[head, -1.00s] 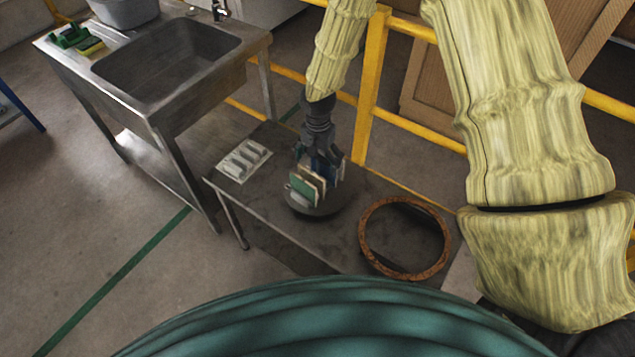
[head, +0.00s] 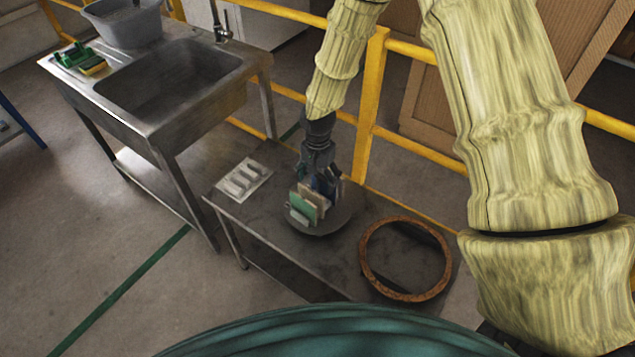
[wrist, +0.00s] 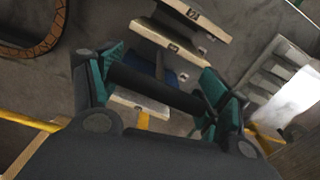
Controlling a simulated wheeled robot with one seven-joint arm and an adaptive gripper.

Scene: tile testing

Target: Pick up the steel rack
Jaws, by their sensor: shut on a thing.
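The steel rack (head: 297,217) is a small stand holding several upright tiles, including a green-faced one (head: 303,207) and cream ones. It is over a round dark plate (head: 325,226) on the low table. Whether the rack touches the plate is unclear. My gripper (head: 319,172) comes down from above onto the rack. In the wrist view my gripper (wrist: 158,88) has its fingers at both ends of a dark bar, shut on the rack. Labelled tile edges (wrist: 192,14) show beyond the fingers. Most of the rack frame is hidden by tiles and gripper.
The low grey table (head: 278,240) also bears a rusty brown ring (head: 368,275) on the right and a white tray (head: 228,187) on the left. A steel sink unit (head: 150,125) stands to the left. A yellow railing (head: 366,110) runs close behind the table.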

